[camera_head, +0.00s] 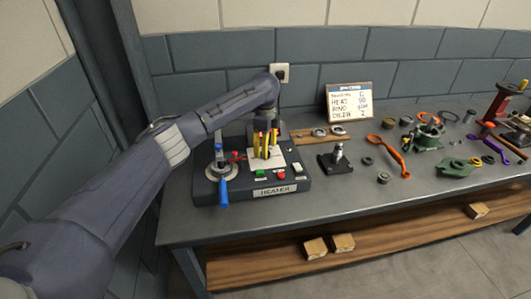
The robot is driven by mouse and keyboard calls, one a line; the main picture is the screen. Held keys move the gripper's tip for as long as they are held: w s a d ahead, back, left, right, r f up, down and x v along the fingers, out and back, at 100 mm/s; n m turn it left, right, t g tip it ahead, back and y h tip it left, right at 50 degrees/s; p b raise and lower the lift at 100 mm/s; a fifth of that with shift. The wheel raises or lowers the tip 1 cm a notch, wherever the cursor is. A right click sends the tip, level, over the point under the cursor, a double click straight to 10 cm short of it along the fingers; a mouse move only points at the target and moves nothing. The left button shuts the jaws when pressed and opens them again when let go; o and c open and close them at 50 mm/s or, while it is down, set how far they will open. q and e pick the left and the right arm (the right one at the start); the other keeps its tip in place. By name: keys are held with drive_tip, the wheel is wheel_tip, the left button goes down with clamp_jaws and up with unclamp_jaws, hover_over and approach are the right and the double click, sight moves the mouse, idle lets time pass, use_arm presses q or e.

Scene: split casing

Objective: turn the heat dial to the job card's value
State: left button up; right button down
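The heater (246,196) is a dark box with a label, standing at the left end of the bench. On its left part is a round grey disc (214,172) with a blue-handled lever (223,190). A red knob (237,156) sits just right of it. I cannot make out a scale on either. My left gripper (265,150), with yellow fingers, points down over the heater's pale plate (269,163); its finger gap is too small to judge. The job card (349,101) stands at the back; its HEAT line seems to read 90, but it is blurred. My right gripper is out of view.
The heater also has a green button (262,172), a red button (281,175) and a white switch (298,167). A black stand (336,160) is to its right. An orange tool (391,153) and green parts (459,168) lie farther right. The bench's front strip is clear.

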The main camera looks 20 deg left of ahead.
use_arm(q)
wheel_tip(320, 180, up, 9)
drive_tip(key=shift+r, duration=0.15)
idle(0.4)
